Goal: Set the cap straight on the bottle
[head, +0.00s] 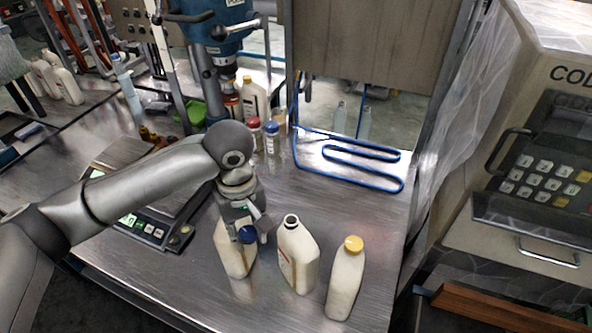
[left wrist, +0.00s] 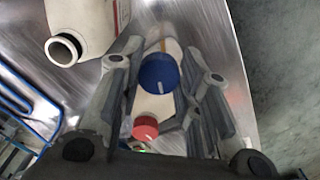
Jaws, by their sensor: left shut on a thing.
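My left gripper (head: 248,222) points down at the leftmost front bottle (head: 235,261), a cream-white jug. It is shut on a blue cap (head: 247,234) at the top of this bottle. In the left wrist view the blue cap (left wrist: 159,73) shows between the two fingers (left wrist: 160,60). I cannot tell whether the cap sits level, as the fingers hide the neck. A middle bottle (head: 298,262) stands just right, uncapped, with its dark-rimmed mouth open; it also shows in the left wrist view (left wrist: 90,22). My right gripper is out of view.
A yellow-capped bottle (head: 345,283) stands at the front right. A red cap (left wrist: 145,128) shows near the gripper in the left wrist view. A scale (head: 150,229) lies left, under my arm. Blue tubing (head: 365,172) lies behind; the bench is clear right of the middle bottle's back.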

